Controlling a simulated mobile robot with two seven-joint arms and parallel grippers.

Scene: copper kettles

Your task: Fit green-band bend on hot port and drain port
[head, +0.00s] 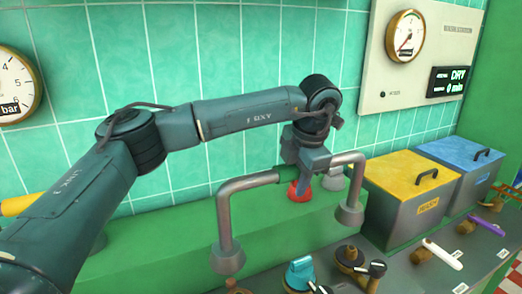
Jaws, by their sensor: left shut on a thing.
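A grey pipe bend (226,213) with a green band (288,174) hangs in my left gripper (309,172). The gripper is shut on its crossbar, near the band. Its left flared end (227,258) hangs lower in the picture; its right flared end (348,215) is at the right. A red port-like piece (299,190) shows behind the bend, under the gripper. A grey piece (333,181) is beside it, partly hidden. I cannot tell which ports these are, or whether either bend end touches a port. My right gripper is out of view.
A teal-handled valve (299,272) and black-handled valves (350,257) stand at the front. Yellow-lidded (405,172) and blue-lidded (460,153) boxes are at the right. White-handled (441,253) and purple-handled (486,225) tools lie before them. A gauge panel (450,50) is behind.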

